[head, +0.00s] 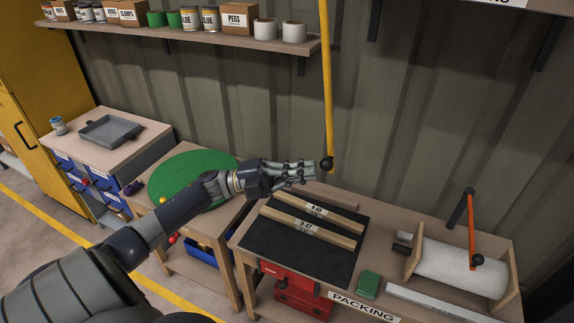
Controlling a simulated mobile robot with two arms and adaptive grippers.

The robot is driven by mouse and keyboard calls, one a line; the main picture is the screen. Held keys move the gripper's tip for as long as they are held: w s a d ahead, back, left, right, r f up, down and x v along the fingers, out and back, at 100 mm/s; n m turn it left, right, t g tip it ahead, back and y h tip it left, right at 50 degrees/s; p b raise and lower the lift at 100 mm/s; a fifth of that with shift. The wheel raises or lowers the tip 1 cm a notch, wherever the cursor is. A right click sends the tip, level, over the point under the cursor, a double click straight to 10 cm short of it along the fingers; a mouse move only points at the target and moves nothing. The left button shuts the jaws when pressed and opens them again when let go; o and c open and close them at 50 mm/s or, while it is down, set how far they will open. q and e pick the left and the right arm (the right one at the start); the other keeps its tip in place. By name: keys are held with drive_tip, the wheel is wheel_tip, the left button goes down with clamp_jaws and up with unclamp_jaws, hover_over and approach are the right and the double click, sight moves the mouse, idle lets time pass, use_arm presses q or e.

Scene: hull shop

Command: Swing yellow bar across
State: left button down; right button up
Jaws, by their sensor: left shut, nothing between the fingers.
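The yellow bar (327,80) hangs down from beyond the top edge, in front of the grey corrugated wall. A black ball knob (326,164) is at its lower end. My left gripper (313,172) is shut and empty just left of the knob, over the back of the packing bench; I cannot tell if its fingertips touch the knob. The bar's upper end is out of view. My right gripper is not in view.
The packing bench (381,223) bears a black mat (277,251) with labelled wooden strips, a green box (369,285) and a white roll (455,266) with an orange lever (472,232). A green round mat (187,174) lies left. A loaded shelf (228,43) is above.

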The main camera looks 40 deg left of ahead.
use_arm(q)
drive_tip(key=shift+w+d, duration=0.2)
drive_tip(key=shift+d, duration=0.1)
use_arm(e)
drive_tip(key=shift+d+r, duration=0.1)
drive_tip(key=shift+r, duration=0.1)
